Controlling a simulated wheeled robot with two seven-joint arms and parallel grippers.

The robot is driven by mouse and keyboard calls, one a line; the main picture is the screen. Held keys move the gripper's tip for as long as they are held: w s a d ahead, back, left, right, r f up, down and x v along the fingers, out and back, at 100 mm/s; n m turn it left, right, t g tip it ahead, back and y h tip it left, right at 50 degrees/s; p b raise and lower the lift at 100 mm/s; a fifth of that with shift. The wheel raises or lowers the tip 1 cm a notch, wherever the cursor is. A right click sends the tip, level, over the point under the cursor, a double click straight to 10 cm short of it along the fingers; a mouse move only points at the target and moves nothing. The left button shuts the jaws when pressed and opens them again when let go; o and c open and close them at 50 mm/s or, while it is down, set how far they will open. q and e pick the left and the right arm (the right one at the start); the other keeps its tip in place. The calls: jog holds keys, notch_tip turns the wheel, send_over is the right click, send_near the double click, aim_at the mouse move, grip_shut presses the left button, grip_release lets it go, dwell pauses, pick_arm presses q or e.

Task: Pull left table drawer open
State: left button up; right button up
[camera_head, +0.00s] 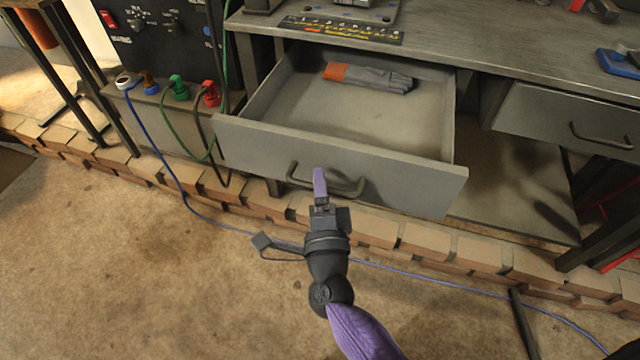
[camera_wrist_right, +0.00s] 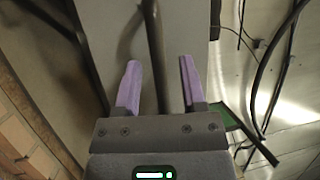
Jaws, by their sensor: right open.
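The left table drawer (camera_head: 400,182) is pulled well out from under the table top, and a pair of grey and orange gloves (camera_head: 368,77) lies inside at its back. Its dark bar handle (camera_head: 345,190) is on the front panel. My right gripper (camera_head: 320,180) is at the handle. In the right wrist view the jaws (camera_wrist_right: 158,88) are apart, with the handle bar (camera_wrist_right: 157,50) running between the purple fingers and a gap on each side. My left gripper is in neither view.
The right drawer (camera_head: 565,125) has its own handle. A black control panel (camera_head: 150,35) with plugged cables stands at the left. A blue cable (camera_head: 430,275) crosses the floor. Bricks (camera_head: 405,238) line the floor under the table. The floor in front is mostly clear.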

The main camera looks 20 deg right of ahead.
jog(key=p+v, duration=0.1)
jog(key=v, duration=0.8)
jog(key=shift+s, duration=0.4)
jog(key=shift+f, duration=0.1)
jog(key=shift+a, duration=0.1)
